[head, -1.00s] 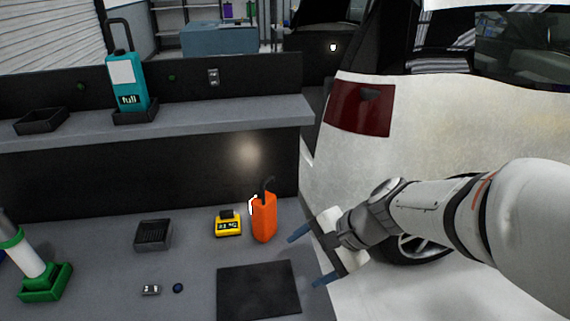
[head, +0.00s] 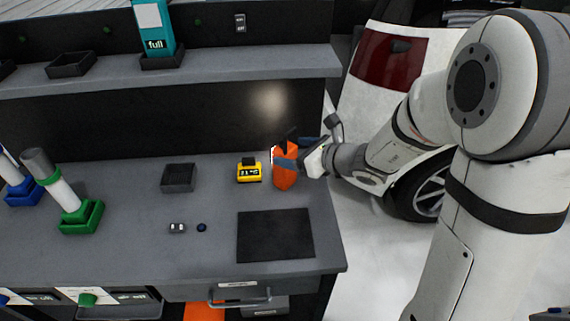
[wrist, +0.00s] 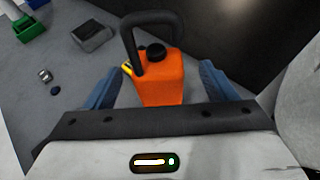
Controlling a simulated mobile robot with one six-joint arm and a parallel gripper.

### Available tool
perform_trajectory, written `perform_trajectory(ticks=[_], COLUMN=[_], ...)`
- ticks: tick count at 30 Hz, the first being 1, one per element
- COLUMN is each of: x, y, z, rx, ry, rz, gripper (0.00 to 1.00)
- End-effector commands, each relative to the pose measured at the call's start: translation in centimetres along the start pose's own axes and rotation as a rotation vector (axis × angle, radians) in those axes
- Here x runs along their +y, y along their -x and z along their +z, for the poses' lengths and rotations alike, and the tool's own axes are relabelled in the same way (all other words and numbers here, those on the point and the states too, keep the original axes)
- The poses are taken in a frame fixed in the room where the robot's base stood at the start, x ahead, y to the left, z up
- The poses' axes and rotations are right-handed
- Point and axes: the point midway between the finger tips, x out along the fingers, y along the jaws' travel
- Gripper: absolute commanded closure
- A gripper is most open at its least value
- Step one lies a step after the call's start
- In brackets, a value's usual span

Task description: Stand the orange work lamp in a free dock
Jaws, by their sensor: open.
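The orange work lamp (head: 285,179) stands on the workbench with its black hooped handle up. In the wrist view the lamp (wrist: 161,86) is between the two blue fingers of my gripper (wrist: 158,88). My gripper (head: 296,153) is open around the lamp, with gaps visible on both sides. A dark empty dock (head: 179,178) sits on the bench left of the yellow device. Another empty dock (head: 72,65) is on the shelf.
A yellow device with a display (head: 249,172) stands just left of the lamp. A black mat (head: 275,235) lies in front. Green (head: 81,217) and blue (head: 23,191) holders with tools stand at left. A white vehicle (head: 372,85) is at right.

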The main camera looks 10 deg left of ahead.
Motion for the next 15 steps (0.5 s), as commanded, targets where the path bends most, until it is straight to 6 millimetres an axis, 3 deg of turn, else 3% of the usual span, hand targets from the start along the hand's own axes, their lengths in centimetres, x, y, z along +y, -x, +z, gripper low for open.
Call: perform_trajectory(ticks=[9, 15], x=[0.3, 0.2], y=[-4.4, -5.2], z=[0.3, 0.3], rx=[0.001, 0.0], ry=[0.001, 0.002], rz=[0.003, -0.001], gripper=[0.22, 0.22])
